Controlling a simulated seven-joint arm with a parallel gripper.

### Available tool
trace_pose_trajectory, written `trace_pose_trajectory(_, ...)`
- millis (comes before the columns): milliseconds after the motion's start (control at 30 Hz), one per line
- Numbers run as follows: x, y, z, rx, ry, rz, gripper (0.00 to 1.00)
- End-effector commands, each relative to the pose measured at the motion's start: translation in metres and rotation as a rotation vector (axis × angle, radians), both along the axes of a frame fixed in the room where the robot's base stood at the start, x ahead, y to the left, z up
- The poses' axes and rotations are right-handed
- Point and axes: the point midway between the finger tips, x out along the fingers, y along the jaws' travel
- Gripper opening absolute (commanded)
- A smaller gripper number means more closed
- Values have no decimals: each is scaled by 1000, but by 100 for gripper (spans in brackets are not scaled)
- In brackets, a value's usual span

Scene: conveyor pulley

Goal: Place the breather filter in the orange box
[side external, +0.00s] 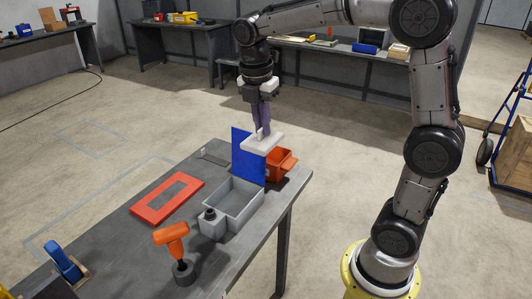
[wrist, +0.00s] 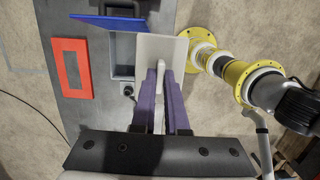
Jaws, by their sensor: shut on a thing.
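My gripper (side external: 263,130) is shut on the upright handle of a flat white plate (side external: 263,144). In the wrist view, the purple fingers (wrist: 160,70) pinch the handle and the white plate (wrist: 150,48) spreads beyond them. The plate hangs above the table, near the orange box (side external: 280,164). The orange box stands at the table's far right corner and is partly behind the plate; I cannot make it out in the wrist view. A small dark capped piece (side external: 210,214) sits in a small grey holder; I cannot tell whether it is the breather filter.
A grey open bin (side external: 243,211) with a raised blue panel (side external: 241,155) stands beside the orange box. A red-orange frame (side external: 148,210) lies flat to the left. An orange-headed tool (side external: 172,240) stands at the front. A blue object (side external: 65,262) is at lower left.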

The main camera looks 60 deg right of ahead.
Motion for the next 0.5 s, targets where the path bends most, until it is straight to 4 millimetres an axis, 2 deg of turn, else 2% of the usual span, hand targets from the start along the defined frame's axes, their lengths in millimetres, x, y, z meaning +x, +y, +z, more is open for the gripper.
trace_pose_trajectory(167,46,-51,3,1,0,-8,0)
trace_pose_trajectory(300,76,-103,0,2,1,-8,0)
trace_pose_trajectory(500,98,-159,-5,-1,-2,-4,0)
